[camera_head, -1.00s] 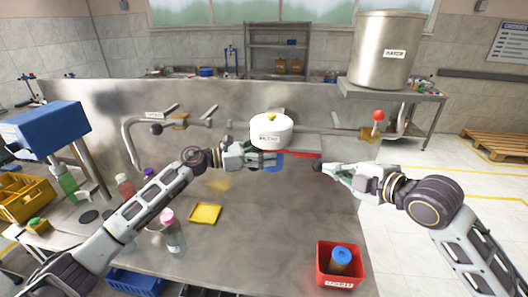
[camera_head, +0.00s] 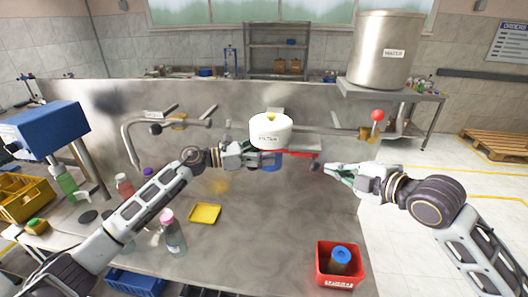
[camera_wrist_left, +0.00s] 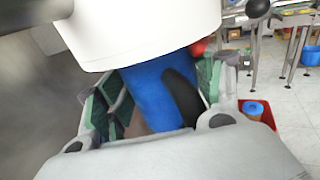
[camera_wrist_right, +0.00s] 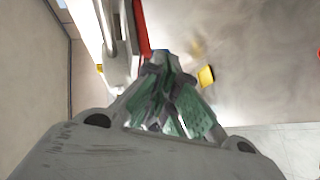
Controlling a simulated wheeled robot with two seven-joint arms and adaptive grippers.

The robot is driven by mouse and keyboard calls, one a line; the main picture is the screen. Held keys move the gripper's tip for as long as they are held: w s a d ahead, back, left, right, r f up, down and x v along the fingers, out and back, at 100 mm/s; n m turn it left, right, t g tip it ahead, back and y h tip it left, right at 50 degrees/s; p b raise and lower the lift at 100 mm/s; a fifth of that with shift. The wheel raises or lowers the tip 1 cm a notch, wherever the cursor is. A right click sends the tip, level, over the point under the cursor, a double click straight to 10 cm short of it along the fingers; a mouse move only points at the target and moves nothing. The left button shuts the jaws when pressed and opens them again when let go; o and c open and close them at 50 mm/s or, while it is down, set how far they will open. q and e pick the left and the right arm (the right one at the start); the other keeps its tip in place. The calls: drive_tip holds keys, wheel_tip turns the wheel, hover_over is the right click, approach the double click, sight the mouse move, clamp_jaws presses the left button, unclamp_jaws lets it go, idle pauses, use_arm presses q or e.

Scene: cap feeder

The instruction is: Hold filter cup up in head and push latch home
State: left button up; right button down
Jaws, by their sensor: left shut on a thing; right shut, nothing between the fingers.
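The white filter head (camera_head: 270,133) hangs from the wall behind the bench. The blue filter cup (camera_head: 272,166) is directly under it, its top close against or inside the head's underside; the exact fit is hidden. My left gripper (camera_head: 262,160) is shut on the cup. The left wrist view shows the blue cup (camera_wrist_left: 150,92) between the fingers below the white head (camera_wrist_left: 140,30). The red latch bar (camera_head: 298,154) reaches right from under the head, with a dark knob (camera_head: 315,166) near its end. My right gripper (camera_head: 327,168) is shut and empty, just right of the knob.
A red bin (camera_head: 340,278) with a blue-capped item stands at the bench's front right. A red-knobbed lever (camera_head: 377,116) is at the back right. The middle bench is clear.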

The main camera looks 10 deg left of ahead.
use_arm(q)
drive_tip(key=shift+r, duration=0.3)
use_arm(e)
drive_tip(key=shift+d, duration=0.35)
use_arm(q)
drive_tip(key=shift+a, duration=0.1)
drive_tip(key=o, duration=0.8)
drive_tip(key=shift+w, duration=0.1)
drive_tip(key=o, duration=0.4)
drive_tip(key=shift+f, duration=0.15)
drive_tip(key=shift+a, duration=0.1)
drive_tip(key=shift+v, duration=5.85)
drive_tip(key=shift+f, duration=0.15)
